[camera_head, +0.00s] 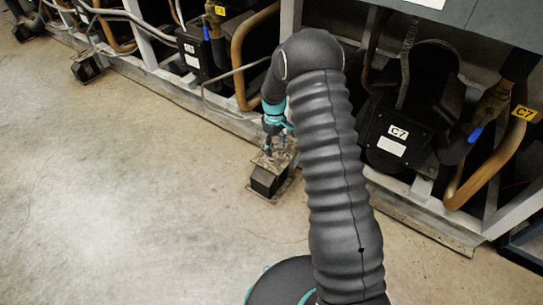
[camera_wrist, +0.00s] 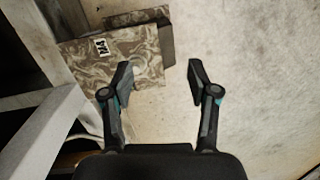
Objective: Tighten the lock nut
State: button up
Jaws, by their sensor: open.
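No lock nut can be made out in either view. A machine foot with a dark block (camera_head: 268,178) and a mottled top plate stands on the floor at the rack's lower edge in the head view. My gripper (camera_head: 274,148) is just above this foot, partly merging with it in the picture. In the wrist view my gripper (camera_wrist: 158,76) is open with nothing between its fingers. A mottled plate (camera_wrist: 140,58) with a small white label (camera_wrist: 102,47), perhaps reading M4, lies beyond the left finger. Contact with the plate cannot be told.
The rack's pale lower rail (camera_head: 215,110) runs diagonally behind the foot. Compressor C7 (camera_head: 400,130) and copper pipes (camera_head: 490,165) are at the right. A second foot (camera_head: 86,67) is further left. The concrete floor (camera_head: 110,190) in front is clear.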

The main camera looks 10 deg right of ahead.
aim_at(271, 159)
jog(key=w+r+n+t, duration=0.1)
jog(key=w+n, duration=0.4)
jog(key=w, duration=0.2)
jog(key=f, duration=1.3)
jog(key=shift+s+a+f, duration=0.1)
jog(key=shift+s+f, duration=0.15)
jog(key=shift+f, duration=0.05)
grip_shut()
